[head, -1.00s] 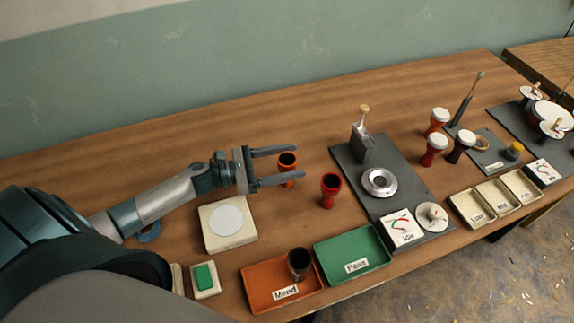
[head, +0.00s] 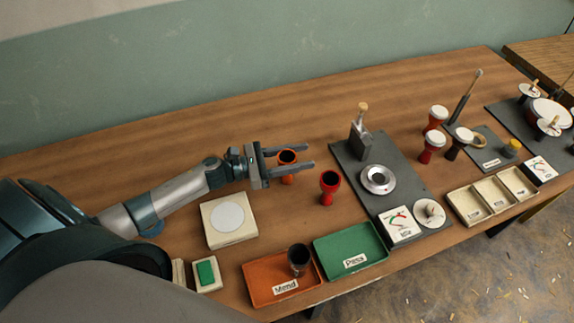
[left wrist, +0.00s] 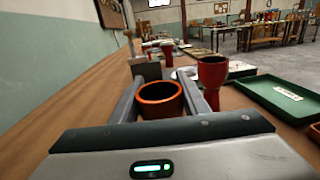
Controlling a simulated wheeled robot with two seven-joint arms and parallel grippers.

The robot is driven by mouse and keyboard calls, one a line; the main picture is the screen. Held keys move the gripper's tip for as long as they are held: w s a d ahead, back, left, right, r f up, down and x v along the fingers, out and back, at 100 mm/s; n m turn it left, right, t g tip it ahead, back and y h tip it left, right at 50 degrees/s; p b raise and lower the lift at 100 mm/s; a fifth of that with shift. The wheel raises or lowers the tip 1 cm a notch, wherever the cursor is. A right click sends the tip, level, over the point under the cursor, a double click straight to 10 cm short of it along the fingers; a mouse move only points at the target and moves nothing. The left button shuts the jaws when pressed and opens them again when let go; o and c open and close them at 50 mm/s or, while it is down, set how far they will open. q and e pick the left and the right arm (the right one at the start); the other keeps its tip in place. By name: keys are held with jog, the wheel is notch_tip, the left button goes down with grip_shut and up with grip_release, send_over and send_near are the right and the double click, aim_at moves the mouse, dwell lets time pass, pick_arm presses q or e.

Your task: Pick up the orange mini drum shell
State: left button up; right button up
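The orange mini drum shell (head: 287,158) stands upright on the wooden table in the head view, its dark open mouth upward. My left gripper (head: 309,155) is around it, one finger on each side. In the left wrist view the orange shell (left wrist: 160,99) sits between the two fingers (left wrist: 167,88), close to the palm. The fingers look spread, with the near finger partly covering the shell in the head view. Whether they touch its sides is hard to tell. My right gripper is not in view.
A red drum shell (head: 329,187) stands just right of my left gripper. A dark shell (head: 299,259) stands in the orange Mend tray (head: 258,288). The green Pass tray (head: 336,264), a grey station board (head: 407,163) and a white pad box (head: 233,238) are nearby. Bare table lies behind.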

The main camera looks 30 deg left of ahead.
pick_arm(q)
jog(key=shift+r, duration=0.15)
notch_tip(320, 180, up, 10)
jog(key=b, duration=0.2)
dwell(0.5)
dwell(0.4)
